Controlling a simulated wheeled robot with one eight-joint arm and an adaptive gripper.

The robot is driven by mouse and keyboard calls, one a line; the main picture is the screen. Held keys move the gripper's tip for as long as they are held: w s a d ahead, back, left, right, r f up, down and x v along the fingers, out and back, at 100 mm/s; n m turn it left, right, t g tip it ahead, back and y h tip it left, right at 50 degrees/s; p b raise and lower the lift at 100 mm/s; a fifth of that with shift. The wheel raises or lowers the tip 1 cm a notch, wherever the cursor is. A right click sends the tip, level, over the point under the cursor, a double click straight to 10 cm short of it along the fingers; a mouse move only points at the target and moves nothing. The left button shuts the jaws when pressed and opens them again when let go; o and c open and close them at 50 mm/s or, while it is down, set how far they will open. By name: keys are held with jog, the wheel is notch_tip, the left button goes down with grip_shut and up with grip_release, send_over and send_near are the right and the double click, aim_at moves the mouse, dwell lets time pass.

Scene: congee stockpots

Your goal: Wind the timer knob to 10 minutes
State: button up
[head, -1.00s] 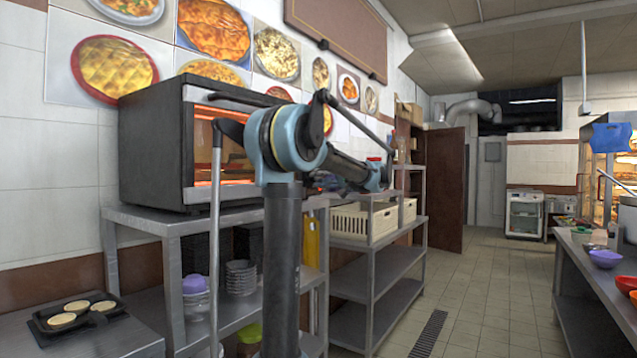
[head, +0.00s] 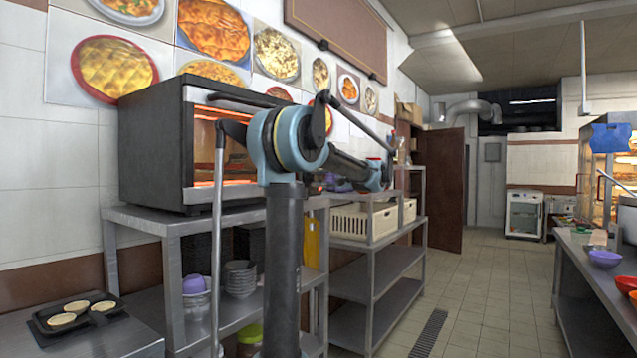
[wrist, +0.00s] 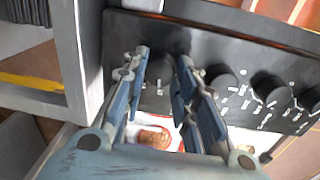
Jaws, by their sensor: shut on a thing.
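The oven (head: 150,150), dark with a glowing orange inside, stands on a metal shelf in the head view. Its black control panel (wrist: 255,45) with a row of round black knobs shows in the wrist view. My gripper (wrist: 164,62) is shut on the leftmost knob in that view, the timer knob (wrist: 158,72), with one finger on each side. The fingers hide much of that knob and the marks around it, so I cannot read its setting. In the head view my gripper is hard to make out behind my arm.
More knobs (wrist: 222,80) sit close to the right of my gripper, with white marks around them. Below the oven is a metal shelf (head: 170,222) with bowls. A pan with round pieces (head: 78,312) lies at lower left. The tiled floor (head: 480,300) at right is clear.

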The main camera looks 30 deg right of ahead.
jog(key=shift+d+f, duration=0.1)
jog(key=shift+d, duration=0.05)
jog(key=o, duration=1.1)
jog(key=shift+d, duration=0.1)
jog(key=v, duration=1.1)
jog(key=shift+s+d, duration=0.1)
jog(key=shift+s, duration=0.25)
jog(key=shift+f, duration=0.1)
